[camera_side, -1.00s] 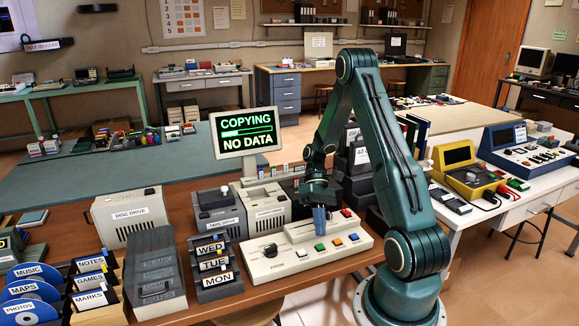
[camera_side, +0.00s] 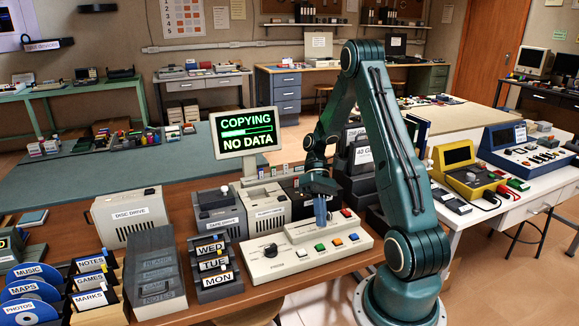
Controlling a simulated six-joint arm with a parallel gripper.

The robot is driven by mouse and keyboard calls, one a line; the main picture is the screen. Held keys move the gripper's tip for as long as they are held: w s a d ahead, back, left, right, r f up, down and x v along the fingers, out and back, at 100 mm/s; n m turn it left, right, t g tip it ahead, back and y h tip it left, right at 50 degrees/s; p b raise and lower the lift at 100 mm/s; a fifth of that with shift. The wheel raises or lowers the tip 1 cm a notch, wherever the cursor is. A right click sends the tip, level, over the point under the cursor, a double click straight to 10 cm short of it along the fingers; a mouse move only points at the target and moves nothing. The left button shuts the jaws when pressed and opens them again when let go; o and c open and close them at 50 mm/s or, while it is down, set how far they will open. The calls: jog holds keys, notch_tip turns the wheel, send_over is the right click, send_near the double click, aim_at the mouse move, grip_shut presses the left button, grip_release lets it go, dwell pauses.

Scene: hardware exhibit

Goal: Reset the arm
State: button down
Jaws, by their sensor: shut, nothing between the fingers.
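My gripper (camera_side: 321,222) is shut and empty. Its blue-grey fingers point down just above the rear part of the beige control panel (camera_side: 290,262). I cannot tell whether the fingertips touch the panel. The panel has a black knob at its left and several coloured buttons, green, orange, blue and red. My arm rises from its base at the lower right, bends at the top and comes down to the panel.
A monitor (camera_side: 245,132) behind the panel reads "COPYING NO DATA". A yellow device (camera_side: 458,170) stands on the right bench.

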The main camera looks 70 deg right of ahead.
jog(key=w+a+r+n+t+h, duration=0.25)
jog(key=a+r+h, duration=0.35)
jog(key=a+r, duration=0.5)
jog(key=s+a+r+n+t+h, duration=0.1)
jog(key=s+a+r+t+h, duration=0.1)
jog(key=s+a+r+t, duration=0.4)
jog(key=shift+s+a+r+t, duration=0.3)
jog(key=shift+a+r+t, duration=0.35)
jog(key=shift+a+r, duration=0.95)
jog(key=shift+d+r, duration=0.25)
jog(key=shift+d, duration=0.05)
dwell(0.7)
